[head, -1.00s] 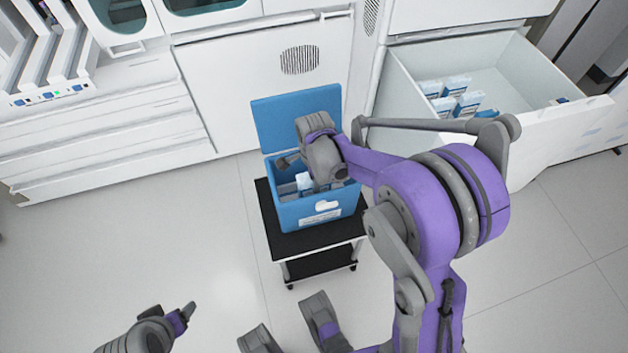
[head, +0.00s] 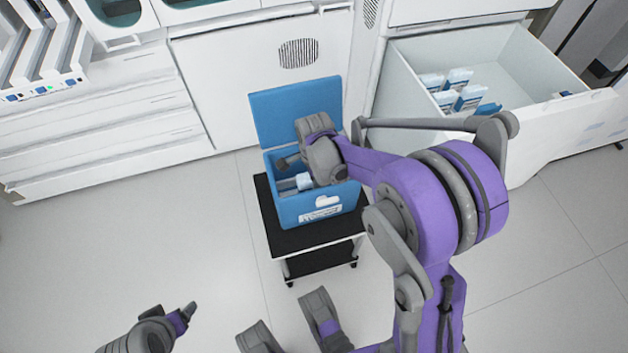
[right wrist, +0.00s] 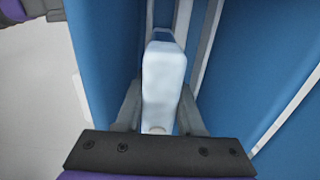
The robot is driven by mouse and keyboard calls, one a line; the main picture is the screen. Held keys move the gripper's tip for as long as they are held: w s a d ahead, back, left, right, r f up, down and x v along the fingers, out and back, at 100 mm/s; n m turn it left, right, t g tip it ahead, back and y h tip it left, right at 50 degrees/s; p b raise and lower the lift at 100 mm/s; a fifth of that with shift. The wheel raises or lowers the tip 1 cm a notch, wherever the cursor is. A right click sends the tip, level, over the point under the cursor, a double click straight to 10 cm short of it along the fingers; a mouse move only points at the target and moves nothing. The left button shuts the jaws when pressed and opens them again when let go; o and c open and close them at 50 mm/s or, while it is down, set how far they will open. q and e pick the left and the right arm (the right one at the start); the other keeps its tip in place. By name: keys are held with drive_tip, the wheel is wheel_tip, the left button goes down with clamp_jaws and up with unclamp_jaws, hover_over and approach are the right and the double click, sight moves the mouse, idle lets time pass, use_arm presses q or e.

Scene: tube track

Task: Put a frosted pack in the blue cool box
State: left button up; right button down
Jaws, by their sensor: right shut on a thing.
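The blue cool box (head: 290,211) stands with its lid (head: 283,112) raised at the back. My right gripper (right wrist: 160,116) is inside the box opening, shut on a pale, frosted-looking pack (right wrist: 163,80). The pack stands upright between its fingers in the right wrist view, with blue box walls on both sides. In the head view the pack (head: 304,181) shows only in part beside my right wrist. Whether it touches the box floor is hidden. My left gripper (head: 183,314) is low at the bottom left, away from the box; its jaw gap is unclear.
The box rests on a small black-topped trolley (head: 284,240). An open white drawer (head: 520,70) at the right holds several white-and-blue packs (head: 459,92) and a blue item (head: 488,108). White cabinets (head: 100,130) line the back. The floor at left is clear.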

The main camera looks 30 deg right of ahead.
drive_tip(key=shift+f, duration=0.15)
drive_tip(key=shift+f+b, duration=0.3)
drive_tip(key=shift+c, duration=2.2)
unclamp_jaws()
wheel_tip(320, 180, up, 11)
drive_tip(key=p, duration=0.2)
drive_tip(key=shift+p, duration=0.4)
